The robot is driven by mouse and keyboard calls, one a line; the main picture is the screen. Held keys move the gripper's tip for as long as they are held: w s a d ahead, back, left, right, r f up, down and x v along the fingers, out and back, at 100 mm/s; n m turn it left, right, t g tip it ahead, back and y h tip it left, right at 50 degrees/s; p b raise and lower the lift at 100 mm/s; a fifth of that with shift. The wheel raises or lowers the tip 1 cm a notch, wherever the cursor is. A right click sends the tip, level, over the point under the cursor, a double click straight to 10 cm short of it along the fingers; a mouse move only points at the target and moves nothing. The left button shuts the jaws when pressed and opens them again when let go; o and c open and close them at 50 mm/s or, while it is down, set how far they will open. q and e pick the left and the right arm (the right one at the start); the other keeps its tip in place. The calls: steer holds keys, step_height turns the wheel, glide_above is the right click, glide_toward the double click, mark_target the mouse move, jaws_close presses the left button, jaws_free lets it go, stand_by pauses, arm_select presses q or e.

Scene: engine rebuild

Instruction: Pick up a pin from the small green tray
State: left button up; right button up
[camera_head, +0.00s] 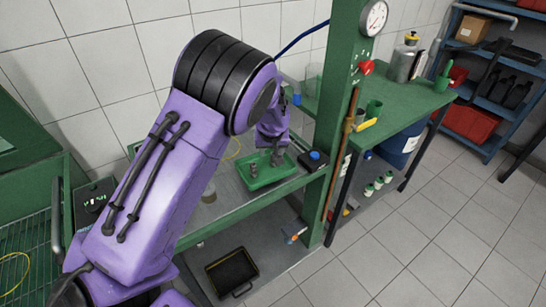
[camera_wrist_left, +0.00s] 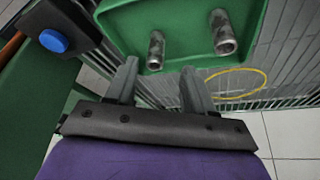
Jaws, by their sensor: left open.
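The small green tray (camera_head: 262,182) sits on the grey bench beyond my left arm. It also fills the upper middle of the left wrist view (camera_wrist_left: 120,20). One pin (camera_head: 253,170) shows in the head view. My left gripper (camera_wrist_left: 160,78) is open and empty; in the head view it (camera_head: 277,150) is over the tray's right part. My right gripper is out of view.
A black box with a blue button (camera_head: 314,158) stands right of the tray, beside the green post (camera_head: 340,110). A yellow ring (camera_wrist_left: 235,83) lies near the tray. A black bin (camera_head: 232,270) stands below. A green table (camera_head: 405,105) is behind right.

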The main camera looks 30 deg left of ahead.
mark_target(273, 154)
arm_select(q)
steer(key=p+x, duration=0.1)
steer(key=x, duration=0.5)
steer(key=shift+w+d+f+p, duration=0.1)
steer(key=shift+w+d+p, duration=0.05)
steer(key=shift+w+p, duration=0.3)
steer(key=shift+s, duration=0.2)
steer(key=shift+s+r, duration=0.1)
steer(key=shift+r, duration=0.1)
steer(key=shift+c, duration=1)
steer(key=shift+f, duration=0.1)
jaws_close()
